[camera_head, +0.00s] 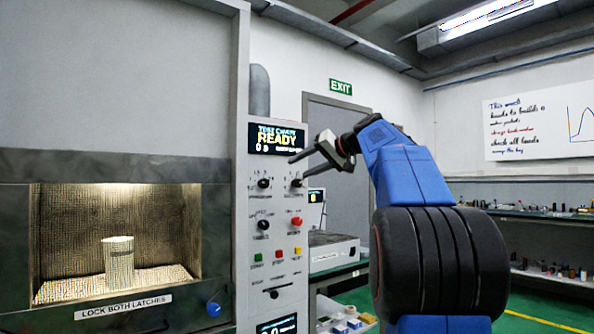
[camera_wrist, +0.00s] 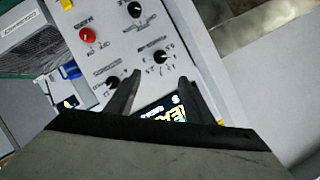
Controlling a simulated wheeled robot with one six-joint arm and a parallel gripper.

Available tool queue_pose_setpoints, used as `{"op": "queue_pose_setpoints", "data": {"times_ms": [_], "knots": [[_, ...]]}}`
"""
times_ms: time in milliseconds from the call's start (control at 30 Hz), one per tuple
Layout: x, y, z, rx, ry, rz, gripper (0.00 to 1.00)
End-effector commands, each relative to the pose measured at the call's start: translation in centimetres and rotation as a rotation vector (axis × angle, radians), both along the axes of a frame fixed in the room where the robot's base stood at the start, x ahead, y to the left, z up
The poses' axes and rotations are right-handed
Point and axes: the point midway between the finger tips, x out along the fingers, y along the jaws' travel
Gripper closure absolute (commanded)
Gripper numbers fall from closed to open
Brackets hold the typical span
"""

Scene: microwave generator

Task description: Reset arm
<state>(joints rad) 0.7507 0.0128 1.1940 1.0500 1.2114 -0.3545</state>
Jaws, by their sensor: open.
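My blue arm (camera_head: 408,175) rises on the right in the head view and bends left toward the control panel (camera_head: 277,210). My gripper (camera_head: 306,153) is open, with its two fingers apart and nothing between them. In the head view its fingers overlap the panel just below the display (camera_head: 276,139), which reads READY. In the wrist view my gripper (camera_wrist: 152,90) shows its two dark fingers in front of the panel face (camera_wrist: 120,50), near black knobs. I cannot tell whether a fingertip touches the panel.
The test chamber (camera_head: 120,170) on the left is lit, with a light cylinder (camera_head: 118,262) inside. A grey instrument (camera_head: 334,252) stands on a bench behind. Shelves (camera_head: 535,215) line the right wall.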

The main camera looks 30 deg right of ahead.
Motion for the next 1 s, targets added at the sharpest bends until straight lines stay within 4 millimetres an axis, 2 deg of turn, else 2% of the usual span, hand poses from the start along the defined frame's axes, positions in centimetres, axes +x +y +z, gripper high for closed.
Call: {"op": "queue_pose_setpoints", "data": {"times_ms": [567,667,767,867,1000], "knots": [[-0.1,0.0,0.0,0.000,0.002,0.000,0.52],[-0.3,0.8,-0.6,0.000,0.017,0.003,0.52],[-0.8,3.2,-2.5,-0.004,0.058,0.008,0.52],[-1.9,6.7,-5.7,-0.015,0.126,0.017,0.52],[-4.5,12.0,-11.4,-0.045,0.236,0.031,0.52]]}}
